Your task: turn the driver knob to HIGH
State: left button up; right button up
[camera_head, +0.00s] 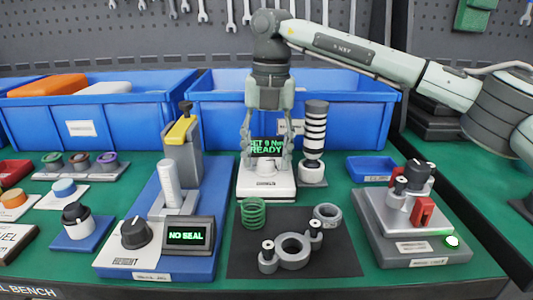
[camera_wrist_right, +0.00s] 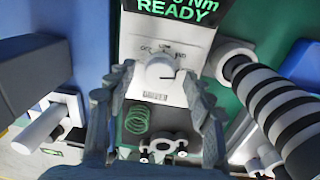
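The driver unit (camera_head: 266,187) is a white box with a green-lettered display reading READY in the middle of the bench. Its white round knob (camera_wrist_right: 160,71) shows in the right wrist view with a dark pointer line toward picture right. Small scale markings arc above the knob; I cannot read them surely. My right gripper (camera_head: 267,145) hangs fingers down over the unit, in front of the display. It also shows in the right wrist view (camera_wrist_right: 158,80), its fingers open on either side of the knob, with gaps visible. My left gripper is not in view.
A black-and-white striped cylinder (camera_head: 314,130) stands close right of the unit. The seal tester (camera_head: 188,235), reading NO SEAL, is at left. A dark mat (camera_head: 245,262) with a green spring (camera_head: 253,212) and grey parts lies in front. Blue bins (camera_head: 215,105) stand behind.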

aim_at(269, 161)
notch_tip(269, 161, up, 12)
jog(key=shift+d, duration=0.25)
dwell(0.4)
dwell(1.2)
